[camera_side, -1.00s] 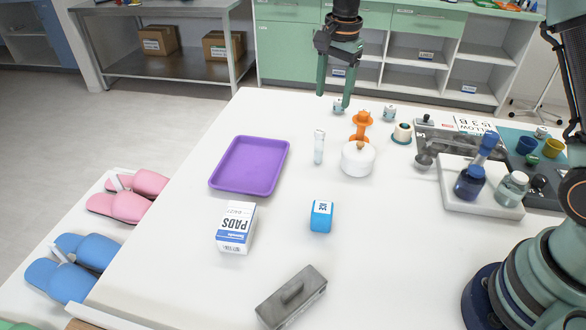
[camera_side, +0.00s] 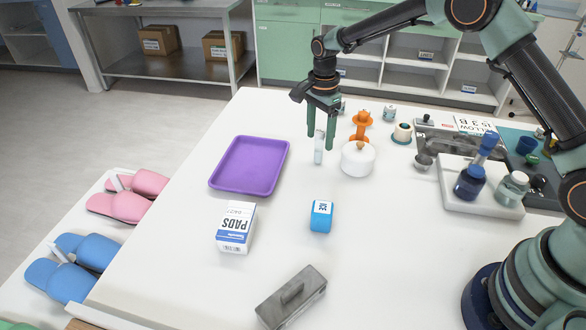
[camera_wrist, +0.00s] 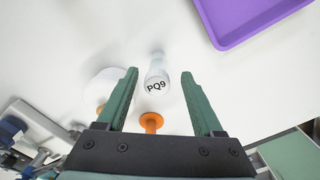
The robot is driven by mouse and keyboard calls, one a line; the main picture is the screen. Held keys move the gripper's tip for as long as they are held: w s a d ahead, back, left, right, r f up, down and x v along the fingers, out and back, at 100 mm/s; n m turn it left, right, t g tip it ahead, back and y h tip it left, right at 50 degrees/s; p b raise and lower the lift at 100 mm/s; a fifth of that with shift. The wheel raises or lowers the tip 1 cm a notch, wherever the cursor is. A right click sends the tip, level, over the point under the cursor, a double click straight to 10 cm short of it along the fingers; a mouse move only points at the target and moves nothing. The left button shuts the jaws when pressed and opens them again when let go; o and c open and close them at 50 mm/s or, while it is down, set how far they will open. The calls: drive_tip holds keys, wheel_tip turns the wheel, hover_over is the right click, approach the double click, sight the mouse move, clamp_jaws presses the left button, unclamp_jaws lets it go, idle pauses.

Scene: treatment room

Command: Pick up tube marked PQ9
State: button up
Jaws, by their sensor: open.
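The tube marked PQ9 (camera_side: 319,152) is small and pale, standing on the white table to the right of the purple tray. In the wrist view its label PQ9 (camera_wrist: 157,84) faces me, and it appears between my two fingers. My gripper (camera_side: 321,143) is open, pointing down, with its green fingers around the tube's upper part in the side view; I cannot tell whether they touch it. The wrist view shows my gripper (camera_wrist: 160,78) with clear space on both sides of the tube.
A white lidded pot (camera_side: 357,160) stands close right of the tube. An orange stand (camera_side: 361,124) is behind it. The purple tray (camera_side: 214,183) lies to the left. The table around the grey holder (camera_side: 291,297) is mostly clear.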

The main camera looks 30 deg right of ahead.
sight(319, 148)
drive_tip(key=f, duration=0.4)
drive_tip(key=shift+s+a+f, duration=0.15)
drive_tip(key=shift+s+f, duration=0.1)
drive_tip(key=shift+f, duration=0.05)
clamp_jaws()
drive_tip(key=shift+r, duration=0.15)
